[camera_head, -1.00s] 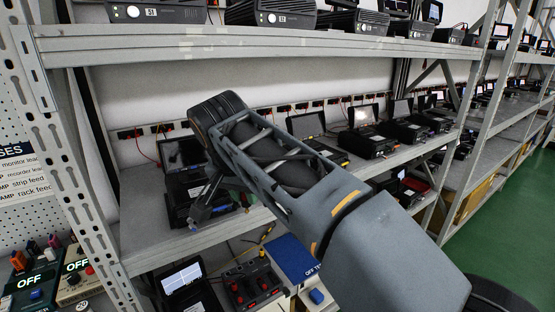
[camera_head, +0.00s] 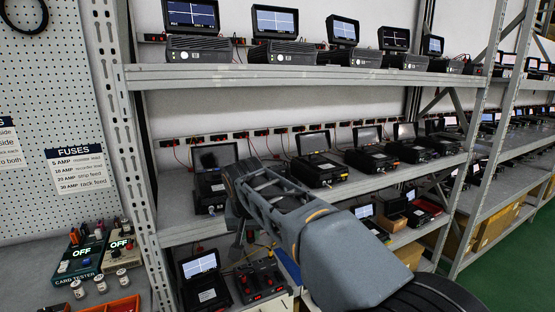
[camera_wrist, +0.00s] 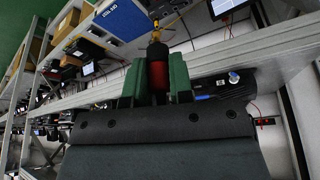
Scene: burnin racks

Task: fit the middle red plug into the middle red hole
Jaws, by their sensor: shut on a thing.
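In the wrist view my gripper (camera_wrist: 157,85) has green fingers shut on a red and black plug (camera_wrist: 158,72). A yellow lead runs from the plug's black end towards the top of that view. In the head view my gripper (camera_head: 238,238) hangs at the front edge of the middle shelf, and the plug cannot be made out there. A dark box with several red parts (camera_head: 262,281) stands on the lower level, below and right of my gripper. I cannot tell which hole is the middle red one.
The middle shelf (camera_head: 180,232) carries an open-lidded black recorder (camera_head: 212,180) close beside my arm, with more recorders to the right. A small lit screen unit (camera_head: 202,283) stands below. A rack post (camera_head: 122,120) is at left. The blue box (camera_wrist: 122,20) shows in the wrist view.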

